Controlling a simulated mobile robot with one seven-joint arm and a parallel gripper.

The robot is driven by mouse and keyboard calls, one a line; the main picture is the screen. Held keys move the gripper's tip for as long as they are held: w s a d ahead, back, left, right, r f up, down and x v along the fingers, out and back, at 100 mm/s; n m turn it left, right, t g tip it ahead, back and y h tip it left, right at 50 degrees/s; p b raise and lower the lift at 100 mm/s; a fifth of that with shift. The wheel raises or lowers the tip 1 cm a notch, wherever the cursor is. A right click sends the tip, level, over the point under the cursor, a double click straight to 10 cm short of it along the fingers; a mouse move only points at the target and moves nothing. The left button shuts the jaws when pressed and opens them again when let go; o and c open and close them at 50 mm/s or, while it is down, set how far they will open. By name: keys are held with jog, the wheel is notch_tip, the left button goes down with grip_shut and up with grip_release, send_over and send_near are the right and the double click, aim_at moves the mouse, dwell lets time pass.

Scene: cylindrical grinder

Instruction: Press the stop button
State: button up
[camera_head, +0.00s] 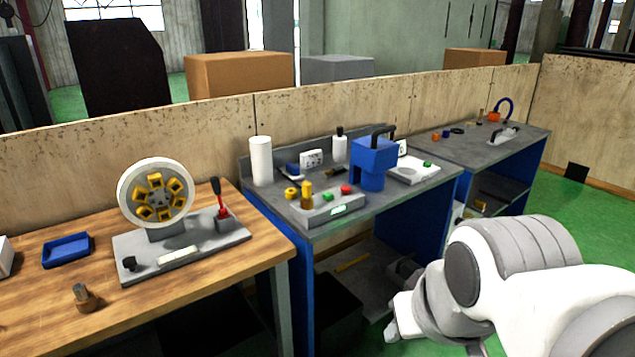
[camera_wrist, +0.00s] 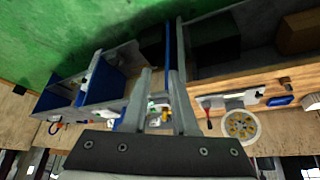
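A grey control box (camera_head: 318,213) sits at the front of the middle workbench. It has a red button (camera_head: 346,190) on its right and a green button (camera_head: 328,197) beside it to the left. In the head view my gripper (camera_head: 391,330) is low in front of the middle bench, apart from the box, and mostly hidden by my arm. In the wrist view, which is upside down, my gripper (camera_wrist: 161,76) has its two fingers apart with nothing held between them. Small coloured parts on the bench show between the fingers, too small to tell the buttons apart.
A blue machine (camera_head: 372,163) stands right of the box, and a yellow knob post (camera_head: 306,194) rises at its left. A white cylinder (camera_head: 261,161) stands behind. The left wooden bench (camera_head: 215,281) holds a wheel fixture (camera_head: 156,195). Green floor is open at right.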

grip_shut()
dwell(1.1)
